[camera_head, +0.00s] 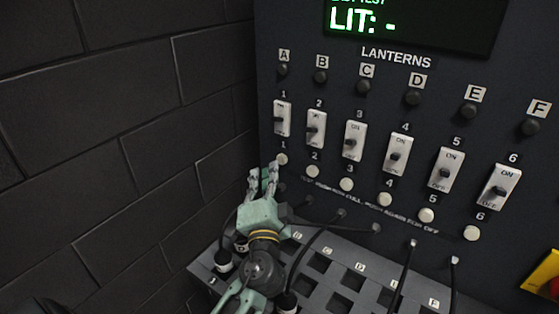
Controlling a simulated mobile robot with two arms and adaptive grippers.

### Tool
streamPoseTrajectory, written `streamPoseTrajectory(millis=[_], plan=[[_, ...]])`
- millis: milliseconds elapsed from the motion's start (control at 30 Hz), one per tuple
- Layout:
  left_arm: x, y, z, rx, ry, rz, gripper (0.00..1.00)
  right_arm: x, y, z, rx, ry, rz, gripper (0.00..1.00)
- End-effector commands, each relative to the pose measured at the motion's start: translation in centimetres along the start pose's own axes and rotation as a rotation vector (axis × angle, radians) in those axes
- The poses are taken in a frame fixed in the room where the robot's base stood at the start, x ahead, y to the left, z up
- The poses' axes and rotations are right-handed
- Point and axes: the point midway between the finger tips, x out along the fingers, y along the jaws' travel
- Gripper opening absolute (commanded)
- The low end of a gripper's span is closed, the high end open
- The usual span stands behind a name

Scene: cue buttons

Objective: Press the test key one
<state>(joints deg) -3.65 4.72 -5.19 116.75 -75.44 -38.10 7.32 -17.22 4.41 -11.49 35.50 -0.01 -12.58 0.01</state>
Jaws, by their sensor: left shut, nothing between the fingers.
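Test key one, a small round white button (282,159), sits under the number 1 at the left end of a row of similar white keys on the dark panel (330,100). My left gripper (264,173) is shut and empty, with its fingertips just left of and slightly below key one in the picture. I cannot tell whether the fingertips touch the key or the panel. My right gripper is not in view.
Above the keys is a row of numbered white switches (283,118), and above them dark lanterns A to F. A green display (410,22) reads "LIT: -". Cables hang below, over a grey socket board (330,290). A dark brick wall (140,130) stands left.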

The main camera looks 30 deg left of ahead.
Motion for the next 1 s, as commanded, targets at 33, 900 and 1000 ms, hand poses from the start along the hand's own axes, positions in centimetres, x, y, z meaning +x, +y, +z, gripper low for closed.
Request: streamPoseTrajectory(millis=[33,900,1000], plan=[[0.0,0.0,0.01,0.0,0.0,0.0,0.0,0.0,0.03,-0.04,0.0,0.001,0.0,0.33],[0.73,0.38,-0.4,0.0,0.0,0.0,0.0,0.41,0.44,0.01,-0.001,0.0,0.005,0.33],[0.75,0.4,-0.42,0.0,0.0,0.0,0.0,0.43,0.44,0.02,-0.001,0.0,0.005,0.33]])
